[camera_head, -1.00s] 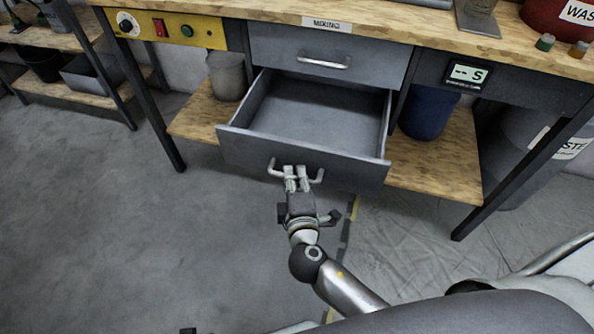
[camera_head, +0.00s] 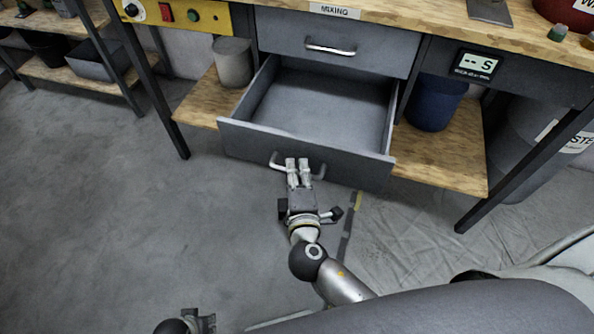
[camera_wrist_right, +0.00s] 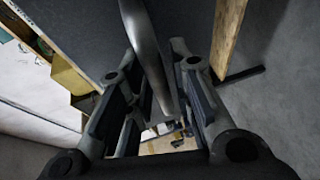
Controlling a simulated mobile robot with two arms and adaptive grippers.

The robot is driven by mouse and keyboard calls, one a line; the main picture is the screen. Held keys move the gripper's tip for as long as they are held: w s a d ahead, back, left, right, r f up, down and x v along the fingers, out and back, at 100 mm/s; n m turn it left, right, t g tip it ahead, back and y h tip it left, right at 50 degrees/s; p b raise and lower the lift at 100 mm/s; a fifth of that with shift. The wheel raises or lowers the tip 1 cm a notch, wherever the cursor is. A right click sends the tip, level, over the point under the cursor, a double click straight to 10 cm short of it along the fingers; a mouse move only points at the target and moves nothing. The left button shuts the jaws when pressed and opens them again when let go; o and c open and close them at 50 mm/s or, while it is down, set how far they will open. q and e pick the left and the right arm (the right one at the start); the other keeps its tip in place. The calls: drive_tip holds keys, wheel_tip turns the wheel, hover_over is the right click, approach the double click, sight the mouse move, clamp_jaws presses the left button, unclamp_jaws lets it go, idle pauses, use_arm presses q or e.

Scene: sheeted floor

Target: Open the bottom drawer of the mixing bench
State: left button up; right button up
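The bottom drawer (camera_head: 300,155) of the mixing bench is a grey box below the closed top drawer (camera_head: 335,40). It stands well out from the bench, and its empty inside shows. My right gripper (camera_head: 298,166) is at the bottom drawer's handle (camera_head: 276,160), with its fingers around the bar.
A grey container (camera_head: 233,65) and a blue bin (camera_head: 435,103) stand on the bench's lower shelf (camera_head: 440,160), on either side of the drawer. A dark bench leg (camera_head: 530,165) stands at the right. The floor at the left (camera_head: 110,210) is clear.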

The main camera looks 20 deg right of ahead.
drive_tip(key=v, duration=1.2)
idle(0.3)
drive_tip(key=s+d+f+m+g+y, duration=0.1)
drive_tip(key=s+d+f+m+g, duration=0.25)
drive_tip(key=f, duration=0.65)
drive_tip(key=s+d+f+m+g+y, duration=0.1)
drive_tip(key=s+d+f+m+g, duration=0.3)
drive_tip(key=f, duration=0.7)
drive_tip(key=s+d+f+m+g+y, duration=0.1)
drive_tip(key=s+d+f+m+g, duration=0.15)
drive_tip(key=f+m+g, duration=0.55)
use_arm(q)
drive_tip(key=s+a+f+g+p, duration=0.1)
drive_tip(key=s+a+f+p, duration=0.1)
drive_tip(key=s+p, duration=1.4)
drive_tip(key=shift+s+a+f+p, duration=0.2)
drive_tip(key=shift+s+a+p, duration=0.3)
drive_tip(key=shift+s, duration=0.5)
use_arm(e)
drive_tip(key=s+d+f+n, duration=0.1)
drive_tip(key=s+f, duration=0.1)
drive_tip(key=s, duration=0.6)
drive_tip(key=s+d+f+n, duration=0.2)
drive_tip(key=s, duration=0.7)
drive_tip(key=shift+s+t, duration=0.3)
drive_tip(key=shift+t, duration=0.05)
